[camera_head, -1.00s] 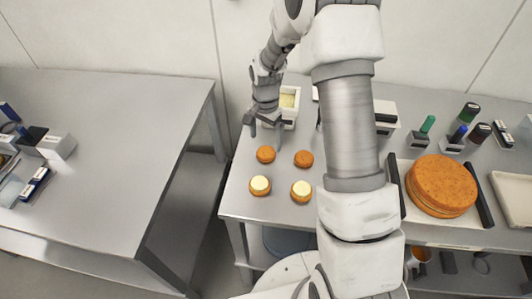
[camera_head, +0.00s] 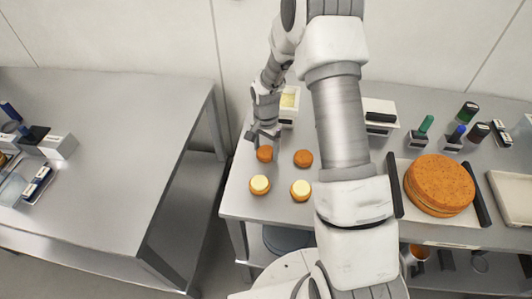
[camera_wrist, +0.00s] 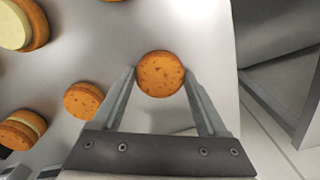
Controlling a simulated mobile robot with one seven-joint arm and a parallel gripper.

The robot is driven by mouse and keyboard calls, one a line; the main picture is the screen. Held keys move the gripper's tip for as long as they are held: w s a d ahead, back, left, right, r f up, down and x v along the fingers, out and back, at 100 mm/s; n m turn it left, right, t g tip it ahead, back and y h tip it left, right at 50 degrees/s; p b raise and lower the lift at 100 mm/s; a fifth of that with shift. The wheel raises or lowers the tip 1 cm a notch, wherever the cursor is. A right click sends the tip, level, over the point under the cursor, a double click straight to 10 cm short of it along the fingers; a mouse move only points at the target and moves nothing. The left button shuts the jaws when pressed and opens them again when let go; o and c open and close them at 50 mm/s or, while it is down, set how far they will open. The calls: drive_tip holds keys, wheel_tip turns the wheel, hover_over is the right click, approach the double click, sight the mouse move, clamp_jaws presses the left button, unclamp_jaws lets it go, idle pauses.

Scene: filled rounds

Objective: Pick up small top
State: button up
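A small round orange-brown top (camera_wrist: 160,74) lies on the steel table between the tips of my gripper (camera_wrist: 159,78) in the wrist view. The same top (camera_head: 264,154) shows in the head view just below my gripper (camera_head: 264,136). The fingers are apart, one on each side of the top; whether they touch it I cannot tell. A second small top (camera_head: 303,158) lies to its right; it also shows in the wrist view (camera_wrist: 84,100). Two small rounds with pale cream filling (camera_head: 260,185) (camera_head: 301,189) stand nearer the table's front edge.
A white tub with pale filling (camera_head: 289,102) stands behind my gripper. A large orange-brown round (camera_head: 438,184) lies on a tray at right, near several bottles and blocks. The table's left edge is close to the top, with a gap before another table (camera_head: 110,130).

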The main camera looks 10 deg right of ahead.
drive_tip(key=shift+r, duration=0.1)
drive_tip(key=shift+c, duration=0.3)
drive_tip(key=shift+r, duration=0.45)
drive_tip(key=r, duration=0.1)
drive_tip(key=d+r+b, duration=0.1)
drive_tip(key=r, duration=0.1)
drive_tip(key=shift+s+r, duration=0.2)
drive_tip(key=shift+r, duration=0.05)
drive_tip(key=s+d+r+b, duration=0.1)
drive_tip(key=s+d+r, duration=0.45)
drive_tip(key=d, duration=0.25)
hover_over(259, 183)
drive_tip(key=shift+d+f, duration=0.1)
drive_tip(key=shift+f, duration=2.7)
drive_tip(key=shift+f+b, duration=0.5)
drive_tip(key=shift+f, duration=0.3)
drive_tip(key=o, duration=0.8)
